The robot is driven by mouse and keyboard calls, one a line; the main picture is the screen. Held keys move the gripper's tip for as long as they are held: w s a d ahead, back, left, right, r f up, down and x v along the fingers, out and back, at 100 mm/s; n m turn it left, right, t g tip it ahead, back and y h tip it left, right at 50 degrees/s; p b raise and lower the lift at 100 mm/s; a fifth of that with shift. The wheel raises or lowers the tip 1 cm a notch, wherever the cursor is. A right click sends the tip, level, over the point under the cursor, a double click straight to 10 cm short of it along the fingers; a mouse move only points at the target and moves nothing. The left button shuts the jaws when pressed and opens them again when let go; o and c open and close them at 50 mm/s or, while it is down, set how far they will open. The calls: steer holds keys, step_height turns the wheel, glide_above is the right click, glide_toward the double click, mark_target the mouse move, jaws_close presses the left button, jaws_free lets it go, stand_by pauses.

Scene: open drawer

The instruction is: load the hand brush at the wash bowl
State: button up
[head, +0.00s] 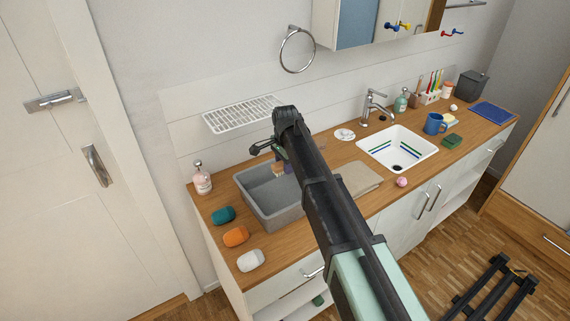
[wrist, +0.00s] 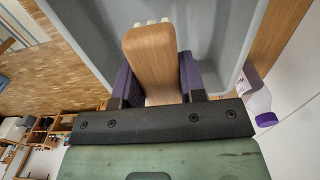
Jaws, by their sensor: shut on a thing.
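The hand brush (wrist: 150,50) is a wooden block with pale bristle tufts showing at its far end in the wrist view. My gripper (wrist: 157,85) is shut on it, with a purple finger on each side. In the head view the brush (head: 278,169) shows small beneath my arm, over the grey wash bowl (head: 252,190). The bowl also fills the background of the wrist view (wrist: 222,30). My arm hides the bowl's right part. I cannot tell whether the brush touches the bowl.
Teal (head: 223,215), orange (head: 235,236) and white (head: 250,260) rounded blocks lie on the counter at the bowl's left and front. A folded beige cloth (head: 357,178) lies right of the bowl, before the white basin (head: 420,147).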

step_height(320, 180, down, 10)
steer(key=b, duration=0.9)
steer(key=shift+r, duration=0.1)
step_height(320, 180, up, 10)
steer(key=p, duration=1)
stand_by(1.6)
step_height(320, 180, up, 4)
steer(key=p, duration=0.4)
steer(key=shift+r, duration=0.1)
